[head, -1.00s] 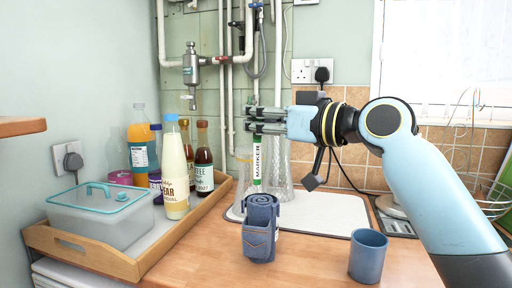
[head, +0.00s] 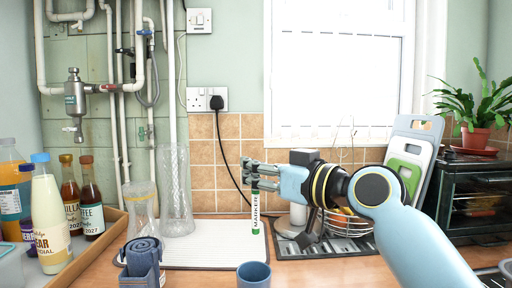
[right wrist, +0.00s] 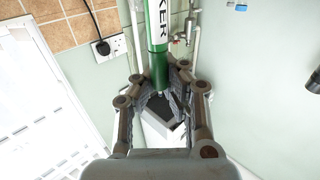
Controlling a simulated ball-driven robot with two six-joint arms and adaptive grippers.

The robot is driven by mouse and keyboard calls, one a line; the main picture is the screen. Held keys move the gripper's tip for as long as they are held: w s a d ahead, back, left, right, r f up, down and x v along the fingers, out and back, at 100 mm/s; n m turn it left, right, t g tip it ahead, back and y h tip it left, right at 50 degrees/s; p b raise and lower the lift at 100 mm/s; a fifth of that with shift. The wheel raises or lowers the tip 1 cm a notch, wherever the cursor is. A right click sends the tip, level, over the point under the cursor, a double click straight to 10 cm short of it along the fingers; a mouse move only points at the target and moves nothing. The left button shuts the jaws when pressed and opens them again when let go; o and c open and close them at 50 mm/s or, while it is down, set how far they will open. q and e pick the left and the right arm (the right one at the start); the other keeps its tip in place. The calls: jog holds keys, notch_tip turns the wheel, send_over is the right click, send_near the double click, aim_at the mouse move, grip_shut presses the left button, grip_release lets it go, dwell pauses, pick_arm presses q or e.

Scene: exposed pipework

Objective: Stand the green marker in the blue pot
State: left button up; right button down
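The green and white marker (head: 256,210) hangs upright with its green end down. My right gripper (head: 256,174) is shut on its upper part. In the right wrist view the marker (right wrist: 157,38) runs up from between the fingers (right wrist: 160,82). The blue pot (head: 253,277) stands on the wooden counter at the bottom edge of the head view, its base cut off. The marker's lower end shows just above the pot's rim in the picture, apart from it; how far apart in depth I cannot tell. My left gripper is out of view.
A rolled blue cloth (head: 141,262) stands left of the pot. Glass vases (head: 176,195) stand on the white draining mat (head: 212,247) behind. A wooden tray (head: 88,257) with bottles is at the left. A dark rack (head: 325,240) lies at the right.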

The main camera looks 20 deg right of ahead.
aim_at(253, 233)
notch_tip(253, 233, down, 3)
jog(key=shift+a+r+b, duration=0.1)
jog(key=shift+r+b, duration=0.1)
jog(key=shift+b, duration=0.75)
notch_tip(253, 233, down, 4)
jog(key=b, duration=0.3)
jog(key=shift+r, duration=0.15)
notch_tip(253, 233, down, 7)
jog(key=b, duration=0.6)
jog(key=shift+r, duration=0.2)
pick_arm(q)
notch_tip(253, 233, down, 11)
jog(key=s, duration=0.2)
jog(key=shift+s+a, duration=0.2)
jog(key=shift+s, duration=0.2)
pick_arm(e)
jog(key=c, duration=2)
grip_release()
jog(key=shift+c, duration=0.2)
jog(key=o, duration=0.6)
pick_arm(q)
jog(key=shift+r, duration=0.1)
pick_arm(e)
jog(key=shift+o, duration=0.2)
